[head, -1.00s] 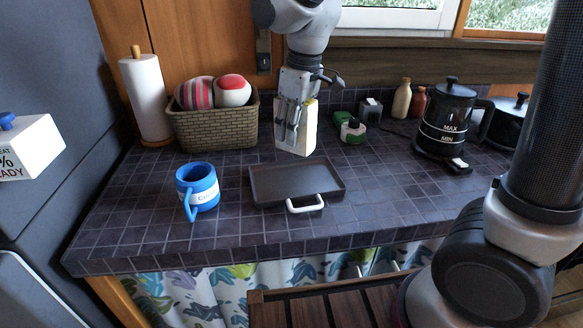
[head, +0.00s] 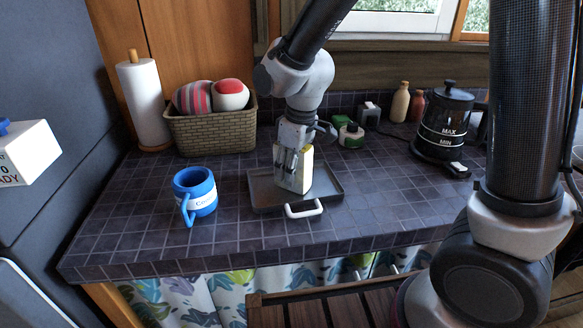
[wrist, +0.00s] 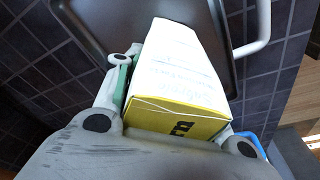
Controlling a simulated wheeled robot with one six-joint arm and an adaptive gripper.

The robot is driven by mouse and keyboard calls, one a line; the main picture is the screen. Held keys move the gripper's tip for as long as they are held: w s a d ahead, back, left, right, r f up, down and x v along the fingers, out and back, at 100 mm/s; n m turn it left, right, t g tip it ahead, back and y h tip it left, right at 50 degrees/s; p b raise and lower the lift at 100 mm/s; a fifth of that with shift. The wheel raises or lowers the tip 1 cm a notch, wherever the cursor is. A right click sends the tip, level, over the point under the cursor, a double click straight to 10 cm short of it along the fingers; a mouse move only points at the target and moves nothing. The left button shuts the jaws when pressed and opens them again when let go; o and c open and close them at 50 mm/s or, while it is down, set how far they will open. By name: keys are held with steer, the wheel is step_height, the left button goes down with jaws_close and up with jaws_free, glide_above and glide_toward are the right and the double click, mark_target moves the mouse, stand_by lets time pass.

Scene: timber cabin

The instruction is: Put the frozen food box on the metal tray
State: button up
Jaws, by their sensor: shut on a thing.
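The frozen food box (head: 305,168) is white with a yellow end. It stands upright in my gripper (head: 290,165), which is shut on it. In the wrist view the box (wrist: 178,75) fills the space between the fingers, with its yellow end toward the camera. The dark metal tray (head: 262,190) with a white handle lies on the tiled counter. The box is over the middle of the tray in the head view. I cannot tell whether its lower end touches the tray. The tray (wrist: 90,22) also shows behind the box in the wrist view.
A blue mug (head: 196,193) stands left of the tray. Behind are a wicker basket (head: 215,133) and a paper towel roll (head: 143,103). Counter space right of the tray is clear.

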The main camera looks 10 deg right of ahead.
steer(key=shift+f, duration=0.15)
steer(key=o, duration=1.2)
steer(key=shift+o, duration=0.2)
steer(key=r, duration=0.4)
steer(key=d+r, duration=0.1)
steer(key=r, duration=0.3)
steer(key=s+r, duration=0.1)
steer(key=r, duration=0.3)
steer(key=shift+s+d+r, duration=0.1)
steer(key=shift+d, duration=0.1)
steer(key=s+d+r+m+t, duration=0.1)
steer(key=s+d+r+m, duration=0.1)
steer(key=d, duration=0.5)
steer(key=s+d+r+m, duration=0.2)
steer(key=d, duration=0.4)
steer(key=s+d+m+t+h, duration=0.1)
steer(key=s+d+m+t, duration=0.1)
steer(key=s+d+m, duration=0.4)
steer(key=s+d, duration=0.5)
steer(key=d, duration=0.2)
steer(key=shift+s, duration=0.4)
steer(key=shift+r, duration=0.1)
